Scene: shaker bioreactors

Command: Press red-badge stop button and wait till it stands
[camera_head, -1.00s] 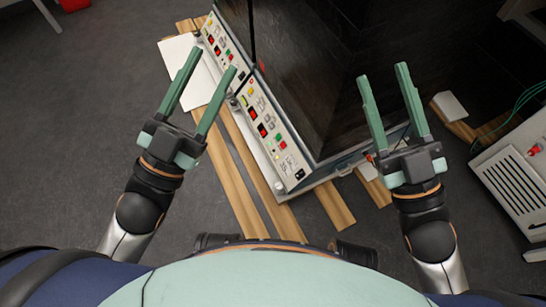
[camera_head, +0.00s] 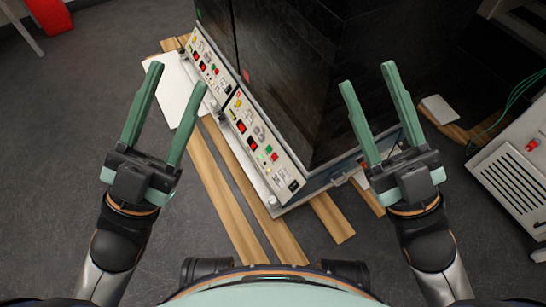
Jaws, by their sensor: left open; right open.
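Two shaker bioreactor control panels sit end to end on the dark cabinet (camera_head: 310,60). The nearer panel (camera_head: 262,148) has red displays and small coloured buttons; the farther panel (camera_head: 208,62) looks alike. A small red badge (camera_head: 247,76) shows on the cabinet's dark face near the gap between the panels. Button labels are too small to read. My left gripper (camera_head: 178,75) is open and empty, to the left of the panels. My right gripper (camera_head: 368,73) is open and empty, in front of the cabinet's right part in the picture. Neither touches a panel.
Wooden planks (camera_head: 222,185) lie under the cabinet. A white board (camera_head: 178,88) lies behind my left gripper. A pale vented box (camera_head: 512,178) with a red button (camera_head: 531,145) stands at the right.

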